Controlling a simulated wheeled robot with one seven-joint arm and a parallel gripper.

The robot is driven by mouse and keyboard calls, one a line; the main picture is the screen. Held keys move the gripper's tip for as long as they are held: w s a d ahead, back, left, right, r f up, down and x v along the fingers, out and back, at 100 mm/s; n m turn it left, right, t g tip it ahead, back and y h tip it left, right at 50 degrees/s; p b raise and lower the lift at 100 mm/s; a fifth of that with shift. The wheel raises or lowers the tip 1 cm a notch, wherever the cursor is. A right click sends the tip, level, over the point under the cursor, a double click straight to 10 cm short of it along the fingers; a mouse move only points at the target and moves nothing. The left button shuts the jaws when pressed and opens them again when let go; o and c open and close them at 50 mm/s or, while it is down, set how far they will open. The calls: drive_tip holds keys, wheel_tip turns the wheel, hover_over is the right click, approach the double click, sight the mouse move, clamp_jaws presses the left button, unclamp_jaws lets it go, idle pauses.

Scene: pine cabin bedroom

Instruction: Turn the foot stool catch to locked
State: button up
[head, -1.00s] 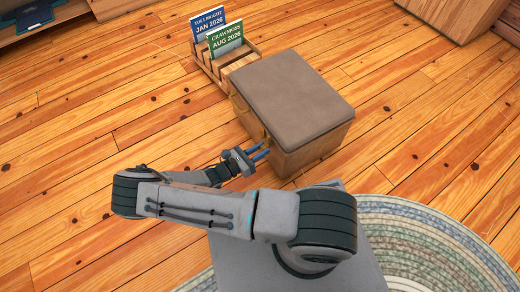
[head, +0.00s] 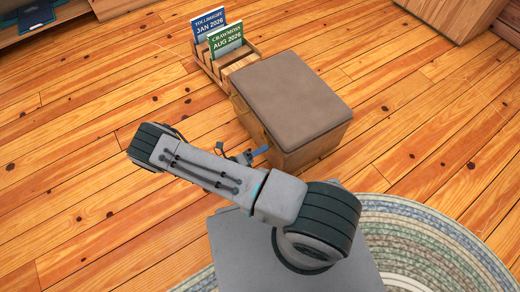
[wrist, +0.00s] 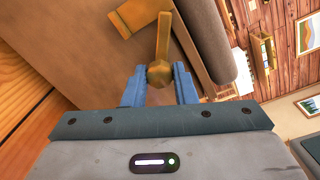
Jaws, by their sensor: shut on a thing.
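The foot stool (head: 292,100) is a wooden box with a brown padded top, standing on the plank floor in the head view. Its catch (wrist: 162,50) is a brass lever with a knob at its near end, on the stool's side in the wrist view. My gripper (wrist: 159,82) has its two blue fingers on either side of the knob and is shut on it. A brass plate (wrist: 133,17) sits beside the lever. I cannot tell whether the catch is locked.
A wooden rack (head: 210,66) with a blue booklet (head: 208,24) and a green booklet (head: 226,40) stands just behind the stool. A braided rug (head: 430,235) lies at the lower right. Floor to the left is clear.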

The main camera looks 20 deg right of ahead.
drive_tip(key=n, duration=0.6)
drive_tip(key=shift+n+g, duration=0.3)
idle(0.5)
drive_tip(key=o, duration=1)
drive_tip(key=shift+a, duration=0.1)
drive_tip(key=p+v, duration=0.2)
drive_tip(key=v, duration=1.1)
drive_tip(key=shift+a, duration=0.3)
